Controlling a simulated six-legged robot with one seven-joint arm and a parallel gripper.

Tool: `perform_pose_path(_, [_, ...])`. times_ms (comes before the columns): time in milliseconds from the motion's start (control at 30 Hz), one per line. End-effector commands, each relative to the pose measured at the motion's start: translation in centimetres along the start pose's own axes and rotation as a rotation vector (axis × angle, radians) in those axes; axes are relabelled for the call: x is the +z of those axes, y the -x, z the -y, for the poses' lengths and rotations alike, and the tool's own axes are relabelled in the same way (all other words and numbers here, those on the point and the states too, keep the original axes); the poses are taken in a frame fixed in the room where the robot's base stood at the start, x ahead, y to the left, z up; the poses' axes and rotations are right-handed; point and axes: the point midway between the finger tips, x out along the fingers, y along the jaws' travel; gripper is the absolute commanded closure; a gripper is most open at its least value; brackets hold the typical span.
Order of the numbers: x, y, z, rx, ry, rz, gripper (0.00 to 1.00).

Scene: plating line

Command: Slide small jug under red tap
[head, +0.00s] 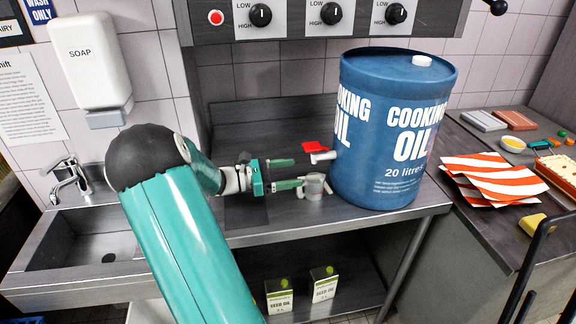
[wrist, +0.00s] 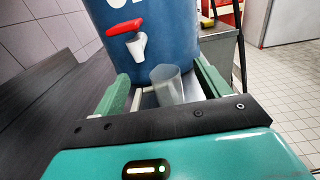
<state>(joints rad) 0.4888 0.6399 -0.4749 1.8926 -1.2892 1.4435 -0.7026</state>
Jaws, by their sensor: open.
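The small jug (head: 315,187) is grey, translucent and upright on the steel counter, in front of the blue oil drum (head: 408,130). The red tap (head: 314,147), with a pale spout, sticks out of the drum's left side above the jug's height. In the wrist view the jug (wrist: 167,86) stands to the right of the tap (wrist: 126,28) and its spout, not straight below it. My gripper (head: 297,172) is open, its green fingers pointing at the drum. In the wrist view the jug lies between the fingers (wrist: 163,74), closer to the right one; contact cannot be told.
A sink (head: 95,240) is at the left. Red-striped papers (head: 492,178) and a yellow sponge (head: 540,222) lie on the right counter. Two seed oil boxes (head: 324,283) stand on the shelf below. The counter left of the drum is otherwise mostly clear.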

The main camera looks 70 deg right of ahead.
Motion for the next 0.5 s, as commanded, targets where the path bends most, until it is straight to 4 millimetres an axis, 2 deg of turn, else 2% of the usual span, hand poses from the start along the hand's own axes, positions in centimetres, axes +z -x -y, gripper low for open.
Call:
perform_pose_path(267, [-5.2,-0.1,0.1,-0.002,0.003,0.001,0.25])
perform_pose_path(500, [-4.9,-4.6,0.1,-0.005,-0.001,0.0,0.25])
